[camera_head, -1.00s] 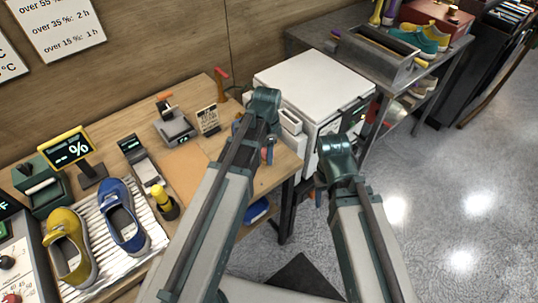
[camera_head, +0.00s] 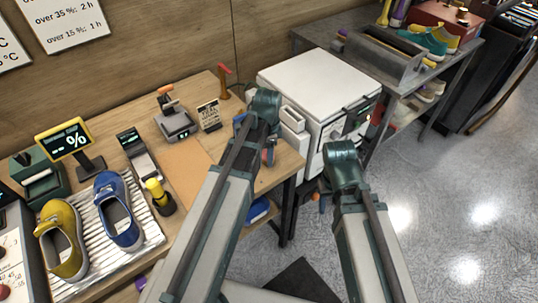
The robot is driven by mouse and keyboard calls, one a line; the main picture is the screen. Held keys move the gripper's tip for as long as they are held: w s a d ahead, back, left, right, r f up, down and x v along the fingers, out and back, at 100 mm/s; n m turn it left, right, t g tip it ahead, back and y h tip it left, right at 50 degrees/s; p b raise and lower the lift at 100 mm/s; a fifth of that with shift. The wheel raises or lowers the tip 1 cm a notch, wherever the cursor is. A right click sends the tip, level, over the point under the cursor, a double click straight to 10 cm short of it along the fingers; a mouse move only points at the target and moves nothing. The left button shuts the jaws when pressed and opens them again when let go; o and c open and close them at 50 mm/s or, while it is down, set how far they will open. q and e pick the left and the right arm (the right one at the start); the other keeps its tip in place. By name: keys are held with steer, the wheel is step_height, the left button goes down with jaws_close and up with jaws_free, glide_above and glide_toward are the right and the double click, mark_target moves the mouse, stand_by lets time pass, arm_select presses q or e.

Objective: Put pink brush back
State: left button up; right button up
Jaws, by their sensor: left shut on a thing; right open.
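My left gripper (camera_head: 267,153) hangs by the right edge of the wooden workbench (camera_head: 215,88). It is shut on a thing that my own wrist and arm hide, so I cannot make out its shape. I cannot pick out the pink brush clearly anywhere. My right gripper (camera_head: 318,199) is open, over the floor to the right of the bench and in front of the white cabinet (camera_head: 318,80). Its fingers are mostly hidden behind its arm.
A yellow shoe (camera_head: 61,240) and a blue shoe (camera_head: 119,212) stand on a ribbed tray (camera_head: 151,225). A yellow-topped bottle (camera_head: 159,196) stands beside it. The floor at right is clear.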

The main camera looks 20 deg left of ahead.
arm_select(q)
steer(key=o, duration=0.7)
steer(key=shift+f, duration=0.15)
steer(key=o, duration=0.5)
step_height(320, 180, up, 12)
steer(key=p, duration=1.2)
steer(key=s+d+n, duration=0.3)
steer(key=s, duration=0.1)
steer(key=s+d+n, duration=0.3)
steer(key=s+d, duration=0.1)
steer(key=s, duration=0.1)
steer(key=s+d+n+y, duration=0.1)
steer(key=s+d+n, duration=0.1)
steer(key=s, duration=0.3)
steer(key=shift+s+d+r+n, duration=0.1)
steer(key=shift+d+n, duration=0.1)
steer(key=shift+d, duration=0.2)
steer(key=shift+s+d+r+n, duration=0.1)
steer(key=shift+d+n, duration=0.1)
steer(key=shift+d, duration=0.2)
